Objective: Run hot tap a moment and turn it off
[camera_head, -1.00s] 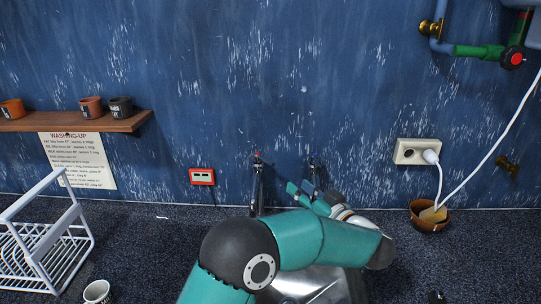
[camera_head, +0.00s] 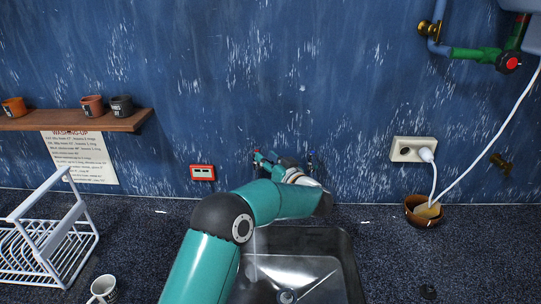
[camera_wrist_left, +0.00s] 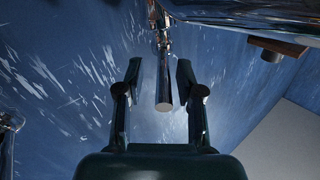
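The hot tap (camera_head: 257,152), marked red, is on the blue wall behind the sink (camera_head: 340,250). My left gripper (camera_head: 268,162) is at it and hides most of its body. In the left wrist view my left gripper (camera_wrist_left: 158,72) is open. A shiny metal rod (camera_wrist_left: 165,90), seemingly part of the tap, stands between its fingers, with a gap on both sides. The cold tap (camera_head: 310,157), marked blue, is just right of the gripper, partly hidden. A thin pale vertical streak, perhaps running water, shows over the sink's left part. My right gripper is out of view.
A white dish rack (camera_head: 50,245) and a mug (camera_head: 102,290) stand at left. A shelf (camera_head: 80,122) with cups is on the wall above a washing-up notice (camera_head: 80,158). A socket (camera_head: 405,149) with a white cable and a brown bowl (camera_head: 422,214) are at right.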

